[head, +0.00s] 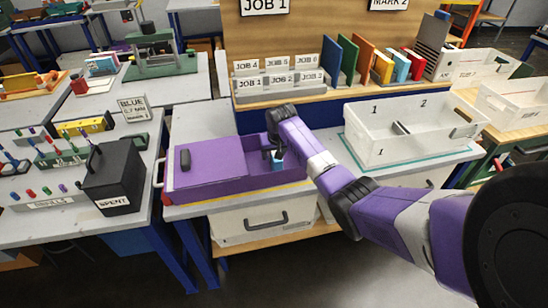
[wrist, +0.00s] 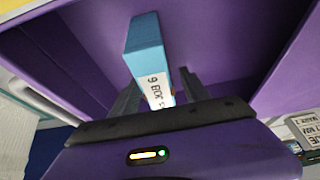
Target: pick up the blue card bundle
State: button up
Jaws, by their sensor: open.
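The light blue card bundle (head: 278,157) is inside the purple tray-like box (head: 216,193), toward its right end. In the wrist view the bundle (wrist: 146,42) is an upright-looking block with a white label that reads roughly "9 BCK". My gripper (head: 271,153) reaches down into the box at the bundle. In the wrist view my gripper (wrist: 158,82) is open, with one dark finger on each side of the bundle's labelled end. I cannot tell whether either finger touches it. The bundle's near end is partly hidden by the gripper body.
The box's purple walls stand close around my gripper. A white two-compartment bin (head: 380,152) stands to the right. A card rack (head: 277,92) and upright coloured folders (head: 347,62) stand behind. A black "SPENT" box (head: 113,180) is on the left table.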

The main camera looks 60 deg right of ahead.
jog(key=shift+w+d+f, duration=0.1)
jog(key=shift+d+f, duration=0.05)
jog(key=shift+f, duration=0.3)
jog(key=shift+f, duration=0.2)
dwell(0.3)
grip_shut()
